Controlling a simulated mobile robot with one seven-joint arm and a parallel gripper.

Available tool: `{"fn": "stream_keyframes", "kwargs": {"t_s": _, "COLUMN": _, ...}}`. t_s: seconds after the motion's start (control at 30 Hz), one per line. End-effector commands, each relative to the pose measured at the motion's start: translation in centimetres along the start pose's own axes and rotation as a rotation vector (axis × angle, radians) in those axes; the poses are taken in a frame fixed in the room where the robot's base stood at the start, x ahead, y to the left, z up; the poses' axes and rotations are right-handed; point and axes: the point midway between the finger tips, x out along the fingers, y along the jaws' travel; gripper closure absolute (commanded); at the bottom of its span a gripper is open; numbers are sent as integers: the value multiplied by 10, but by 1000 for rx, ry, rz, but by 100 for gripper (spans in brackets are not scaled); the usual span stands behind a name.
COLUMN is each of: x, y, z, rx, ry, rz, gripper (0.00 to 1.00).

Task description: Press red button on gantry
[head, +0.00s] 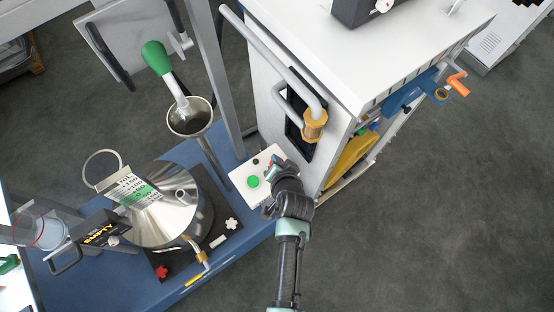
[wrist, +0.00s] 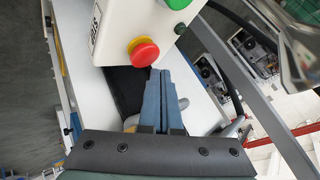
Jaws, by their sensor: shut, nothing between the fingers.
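The red button (wrist: 143,52) is a round mushroom cap on a yellow collar, on the white control box (wrist: 112,45) in the wrist view. A green button (wrist: 178,3) sits on the same box, cut off at the top edge. My gripper (wrist: 161,74) has its blue fingers together, with the tips just below and right of the red button; I cannot tell if they touch it. In the head view the box (head: 243,170) with its green button (head: 253,181) shows. There my gripper (head: 273,164) is over the box's right side and mostly hides the red button.
A steel vessel (head: 180,222) on the blue base (head: 95,280) stands left of the box. A grey post (head: 221,85) rises behind it. A white cabinet (head: 265,90) with a pipe handle (head: 268,55) is close behind my gripper. The floor at right is clear.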

Motion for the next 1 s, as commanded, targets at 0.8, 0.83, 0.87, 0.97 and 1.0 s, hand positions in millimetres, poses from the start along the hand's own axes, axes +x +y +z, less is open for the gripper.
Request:
{"fn": "stream_keyframes", "kwargs": {"t_s": 0.8, "x": -36, "y": -26, "z": -26, "rx": 0, "ry": 0, "rz": 0, "gripper": 100}}
{"fn": "stream_keyframes", "kwargs": {"t_s": 0.83, "x": -36, "y": -26, "z": -26, "rx": 0, "ry": 0, "rz": 0, "gripper": 100}}
{"fn": "stream_keyframes", "kwargs": {"t_s": 0.87, "x": -35, "y": -26, "z": -26, "rx": 0, "ry": 0, "rz": 0, "gripper": 100}}
{"fn": "stream_keyframes", "kwargs": {"t_s": 0.97, "x": -35, "y": -25, "z": -25, "rx": 0, "ry": 0, "rz": 0, "gripper": 100}}
{"fn": "stream_keyframes", "kwargs": {"t_s": 1.0, "x": -35, "y": -25, "z": -26, "rx": 0, "ry": 1, "rz": 0, "gripper": 100}}
